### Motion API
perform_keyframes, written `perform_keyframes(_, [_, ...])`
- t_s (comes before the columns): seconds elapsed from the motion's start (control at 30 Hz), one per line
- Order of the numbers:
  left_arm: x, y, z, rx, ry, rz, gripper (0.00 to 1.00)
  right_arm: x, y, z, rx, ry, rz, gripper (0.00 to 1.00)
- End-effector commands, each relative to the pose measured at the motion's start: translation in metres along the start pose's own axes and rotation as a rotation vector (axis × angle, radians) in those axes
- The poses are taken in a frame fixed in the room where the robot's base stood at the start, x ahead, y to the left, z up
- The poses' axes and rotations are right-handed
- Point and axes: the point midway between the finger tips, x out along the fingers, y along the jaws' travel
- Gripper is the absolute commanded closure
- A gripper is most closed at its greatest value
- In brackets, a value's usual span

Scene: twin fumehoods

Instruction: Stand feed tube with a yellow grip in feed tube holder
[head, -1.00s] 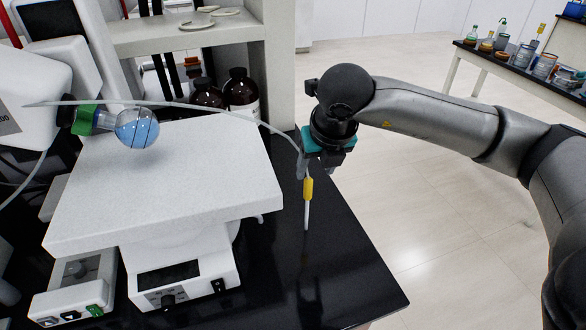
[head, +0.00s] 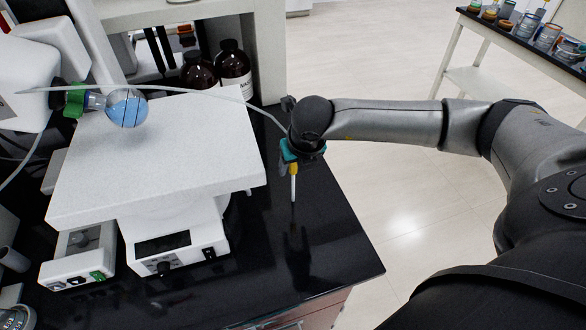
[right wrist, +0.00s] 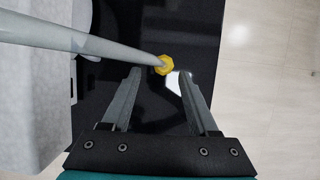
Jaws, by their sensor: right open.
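Below the grip a straight white end points down over the black bench. My right gripper (head: 290,166) is just at the grip, its body hiding the top of it. In the right wrist view the two fingers (right wrist: 158,74) are apart, with the yellow grip (right wrist: 166,65) near the gap at their tips; no contact shows. I cannot make out the feed tube holder. My left gripper is not in view.
A white-topped stand (head: 160,165) with a control box fills the left of the bench. Brown bottles (head: 232,68) stand behind it. The black bench top (head: 330,245) is clear around the tube end. A side table (head: 520,50) with jars is far right.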

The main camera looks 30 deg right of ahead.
Motion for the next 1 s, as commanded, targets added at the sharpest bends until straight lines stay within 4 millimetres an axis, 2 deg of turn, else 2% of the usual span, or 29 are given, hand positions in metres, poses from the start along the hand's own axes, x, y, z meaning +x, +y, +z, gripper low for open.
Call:
perform_keyframes(0.17, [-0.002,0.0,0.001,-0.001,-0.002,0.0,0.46,0.008,0.0,0.001,0.0,0.0,-0.001,0.4])
perform_keyframes(0.53, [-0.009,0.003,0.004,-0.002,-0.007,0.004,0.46,0.048,-0.001,0.004,0.0,0.0,0.0,0.4])
perform_keyframes(0.87, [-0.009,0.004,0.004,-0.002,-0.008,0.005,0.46,0.054,-0.002,0.004,-0.001,-0.001,-0.001,0.4])
perform_keyframes(1.0, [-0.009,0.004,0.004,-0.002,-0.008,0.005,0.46,0.054,-0.002,0.004,-0.001,0.0,-0.001,0.52])
